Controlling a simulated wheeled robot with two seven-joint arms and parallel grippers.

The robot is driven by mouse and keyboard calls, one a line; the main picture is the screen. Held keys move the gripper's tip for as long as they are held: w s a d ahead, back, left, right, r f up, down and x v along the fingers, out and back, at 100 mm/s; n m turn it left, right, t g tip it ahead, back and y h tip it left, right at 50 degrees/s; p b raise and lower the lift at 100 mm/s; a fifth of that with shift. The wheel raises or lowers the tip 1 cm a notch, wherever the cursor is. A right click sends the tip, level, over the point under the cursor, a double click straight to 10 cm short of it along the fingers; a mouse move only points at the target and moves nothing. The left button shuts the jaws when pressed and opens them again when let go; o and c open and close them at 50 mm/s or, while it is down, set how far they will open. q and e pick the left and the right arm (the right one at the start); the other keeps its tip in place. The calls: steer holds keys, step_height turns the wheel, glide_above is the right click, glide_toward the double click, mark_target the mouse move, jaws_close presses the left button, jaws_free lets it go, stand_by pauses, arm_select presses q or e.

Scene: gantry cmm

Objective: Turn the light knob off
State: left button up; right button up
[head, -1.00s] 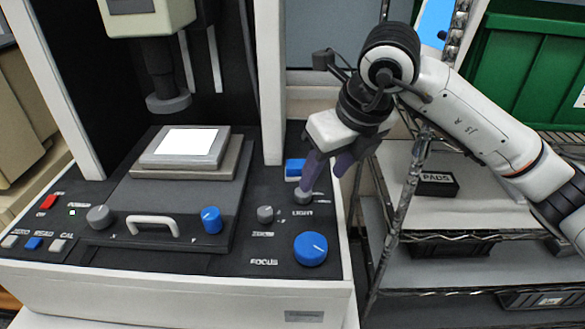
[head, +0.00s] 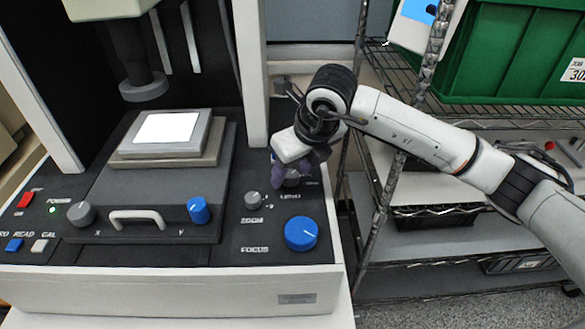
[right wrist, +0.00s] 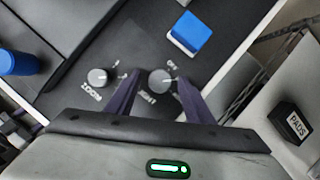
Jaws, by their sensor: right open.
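The light knob (right wrist: 161,81) is a small grey dial on the black panel, with the word LIGHT and an OFF mark beside it in the right wrist view. In the head view the light knob (head: 291,179) is partly hidden by my right gripper (head: 283,174). My right gripper (right wrist: 157,95) is open, its two purple fingers on either side of the knob. I cannot tell whether the fingers touch it. The stage plate (head: 166,134) glows bright white. My left gripper is not in view.
The grey zoom knob (head: 254,201) and large blue focus knob (head: 301,233) are close by. A blue block (right wrist: 189,33) is beyond the light knob. The machine's white column (head: 249,70) stands to the left. A wire shelf with a green bin (head: 520,55) is at right.

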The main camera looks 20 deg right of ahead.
steer(key=c, duration=1)
steer(key=shift+f+n+b, duration=0.1)
steer(key=shift+n+b, duration=0.3)
steer(key=shift+b, duration=0.15)
steer(key=shift+c, duration=0.2)
steer(key=n+b, duration=0.1)
steer(key=n+y+b, duration=0.1)
steer(key=shift+w+d+n+g, duration=0.1)
steer(key=shift+d+n+g, duration=0.05)
steer(key=shift+n+g, duration=0.2)
steer(key=shift+n+g+y+b, duration=0.35)
steer(key=shift+n+y+b, duration=0.15)
steer(key=shift+n+b, duration=0.6)
steer(key=shift+w+n+g+y, duration=0.1)
steer(key=shift+n+g+y, duration=0.25)
steer(key=shift+n, duration=1.2)
steer(key=shift+r, duration=0.2)
steer(key=o, duration=1)
steer(key=shift+o, duration=0.2)
steer(key=shift+d, duration=0.1)
